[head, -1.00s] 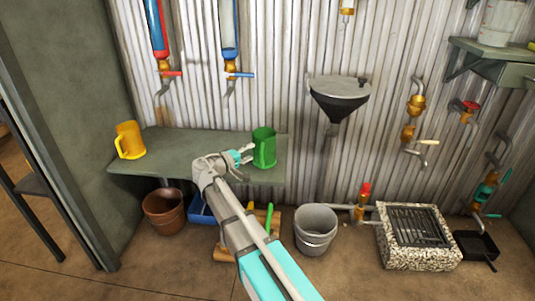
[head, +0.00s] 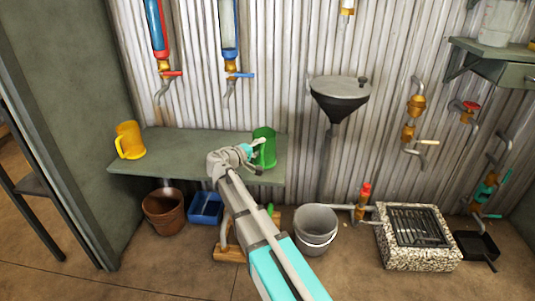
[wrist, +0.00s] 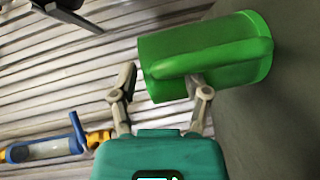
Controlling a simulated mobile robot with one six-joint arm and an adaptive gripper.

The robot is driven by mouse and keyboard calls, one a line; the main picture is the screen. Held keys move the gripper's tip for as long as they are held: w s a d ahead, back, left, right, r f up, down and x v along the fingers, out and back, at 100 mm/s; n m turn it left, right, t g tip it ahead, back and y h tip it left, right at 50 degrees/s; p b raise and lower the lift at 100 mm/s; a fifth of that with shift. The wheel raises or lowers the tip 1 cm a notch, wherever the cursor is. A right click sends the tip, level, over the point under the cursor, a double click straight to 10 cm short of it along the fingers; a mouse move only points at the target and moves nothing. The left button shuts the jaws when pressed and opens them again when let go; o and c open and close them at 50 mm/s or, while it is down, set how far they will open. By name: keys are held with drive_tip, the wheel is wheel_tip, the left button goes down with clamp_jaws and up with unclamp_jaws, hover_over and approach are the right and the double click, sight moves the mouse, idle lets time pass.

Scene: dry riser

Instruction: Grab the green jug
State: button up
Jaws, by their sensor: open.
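The green jug (head: 265,146) stands upright on the right part of the grey-green shelf (head: 190,150) against the corrugated wall. In the wrist view the jug (wrist: 210,52) lies across the picture just ahead of the fingers, its handle facing my gripper. My gripper (head: 256,155) is at the jug's near left side in the head view and partly covers it. In the wrist view my gripper (wrist: 160,88) has its fingers apart. The right fingertip is at the handle and partly hidden by it; the left fingertip is beside the jug's end. I cannot tell whether they touch.
A yellow jug (head: 130,140) stands at the shelf's left end. A funnel (head: 340,95) is on the wall to the right. A terracotta pot (head: 164,211), a blue tray (head: 206,208) and a grey bucket (head: 316,229) stand on the floor below. The shelf's middle is clear.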

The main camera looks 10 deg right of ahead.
idle(0.4)
clamp_jaws()
